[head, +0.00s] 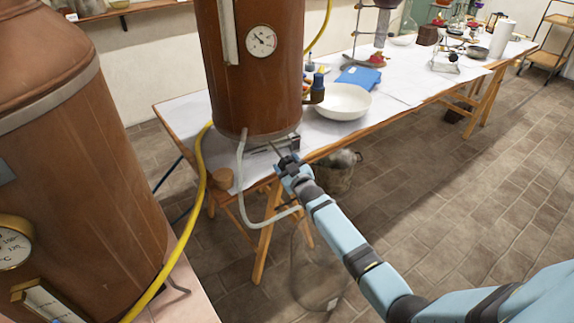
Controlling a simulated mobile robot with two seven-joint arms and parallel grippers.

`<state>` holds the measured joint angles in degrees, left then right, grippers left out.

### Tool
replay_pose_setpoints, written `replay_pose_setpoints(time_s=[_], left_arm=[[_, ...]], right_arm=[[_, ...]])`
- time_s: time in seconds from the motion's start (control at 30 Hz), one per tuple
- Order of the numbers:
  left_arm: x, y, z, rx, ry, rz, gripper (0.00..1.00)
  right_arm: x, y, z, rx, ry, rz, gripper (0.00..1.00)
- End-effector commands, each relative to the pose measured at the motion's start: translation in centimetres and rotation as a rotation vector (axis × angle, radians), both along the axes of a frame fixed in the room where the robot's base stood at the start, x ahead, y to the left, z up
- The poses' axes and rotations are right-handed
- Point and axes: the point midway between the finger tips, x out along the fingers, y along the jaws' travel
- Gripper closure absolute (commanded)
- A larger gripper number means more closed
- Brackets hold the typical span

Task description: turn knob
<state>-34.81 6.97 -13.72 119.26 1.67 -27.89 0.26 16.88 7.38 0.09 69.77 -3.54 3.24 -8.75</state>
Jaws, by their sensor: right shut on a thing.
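My right gripper (282,150) is at the front edge of the table, just below the rim of the upright copper vessel (250,85). Its fingers are shut at a small dark metal unit (262,147) under the vessel. The knob between the fingers is too small and too covered to make out, and its angle cannot be told. My left gripper is not in view.
A white bowl (343,102) and a blue box (358,77) stand right of the vessel. A yellow hose (199,170) and a pale hose (243,190) hang near my gripper. A large copper tank (90,150) fills the left. Tiled floor (440,200) is clear at right.

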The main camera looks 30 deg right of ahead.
Motion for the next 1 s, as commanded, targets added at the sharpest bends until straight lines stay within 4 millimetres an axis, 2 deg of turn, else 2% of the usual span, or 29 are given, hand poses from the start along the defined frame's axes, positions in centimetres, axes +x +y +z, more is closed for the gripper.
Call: replay_pose_setpoints(time_s=[0.03,0.13,0.4,0.53,0.67,1.0], left_arm=[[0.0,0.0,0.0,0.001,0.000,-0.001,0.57],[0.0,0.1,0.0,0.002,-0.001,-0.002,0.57],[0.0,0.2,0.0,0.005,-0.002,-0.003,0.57],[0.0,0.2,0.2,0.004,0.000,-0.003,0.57],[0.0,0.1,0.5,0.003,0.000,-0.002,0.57],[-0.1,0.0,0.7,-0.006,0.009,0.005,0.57]], right_arm=[[0.0,0.0,-0.1,-0.001,0.001,0.001,0.35],[0.0,0.0,-0.1,-0.001,0.001,0.000,0.12],[-0.1,0.0,0.0,-0.002,0.000,0.000,0.12],[-0.9,0.0,-0.1,-0.002,0.001,0.001,0.12],[-3.0,0.1,0.0,-0.002,0.001,0.001,0.12],[-10.7,0.4,0.0,-0.002,0.002,0.000,0.12]])
